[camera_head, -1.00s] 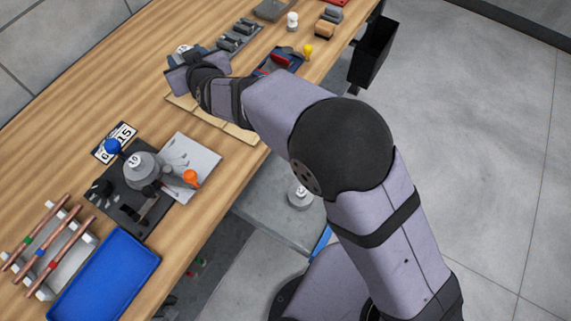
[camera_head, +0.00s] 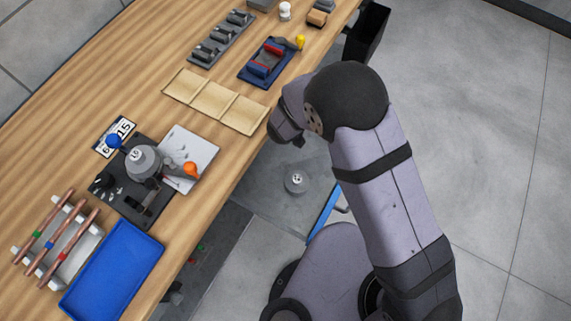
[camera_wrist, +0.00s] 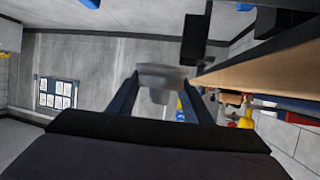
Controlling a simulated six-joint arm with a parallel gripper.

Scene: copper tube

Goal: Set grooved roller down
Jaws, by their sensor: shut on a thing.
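In the wrist view, my gripper (camera_wrist: 160,84) is shut on a grey, stepped, round piece, seemingly the grooved roller (camera_wrist: 158,73). The roller sits between the fingertips, clear of any surface that I can see; its grooves are too blurred to make out. In the head view my gripper and the roller are hidden, with the folded arm beside the bench's front edge. A grey rack (camera_head: 221,39) with several dark pieces and a blue holder (camera_head: 284,62) with red-ended pieces stand on the bench.
A tan three-panel mat (camera_head: 215,100) lies empty near the arm. Nearer are a bending tool with a grey disc (camera_head: 143,160), a blue tray (camera_head: 113,270) and copper tubes (camera_head: 57,227) on a rack. A black bin (camera_head: 367,32) hangs at the bench's front edge.

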